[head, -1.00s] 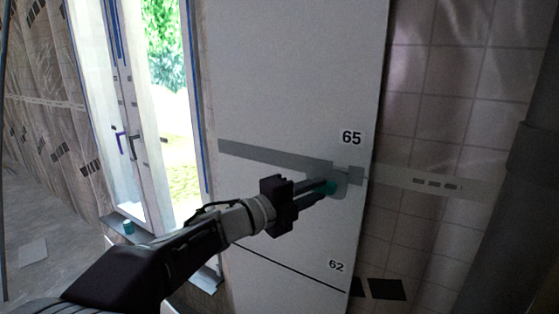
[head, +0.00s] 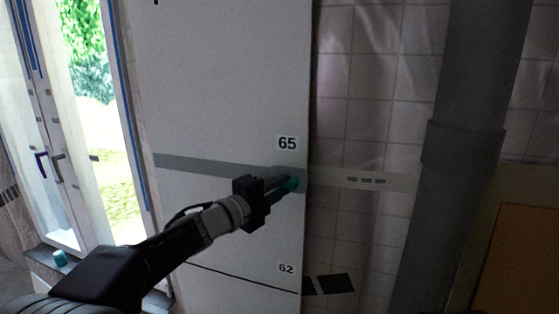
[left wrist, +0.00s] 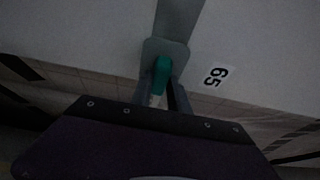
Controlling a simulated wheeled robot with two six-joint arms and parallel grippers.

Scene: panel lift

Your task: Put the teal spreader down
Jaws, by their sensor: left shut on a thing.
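My left gripper (head: 284,185) is shut on the teal spreader (head: 293,184). It holds it in front of the tall pale panel (head: 220,80), at the right end of a grey strip (head: 195,165) and below the label 65. In the left wrist view the spreader's teal part (left wrist: 161,75) shows between the fingers, with a rounded grey plate (left wrist: 166,50) behind it. I cannot tell whether the spreader touches the panel. My right gripper is not in view.
A small teal container (head: 60,258) stands on the window sill at the left. A thick grey pipe (head: 465,150) rises right of the panel, in front of a tiled wall (head: 380,90). An orange-brown board (head: 525,260) is at the far right.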

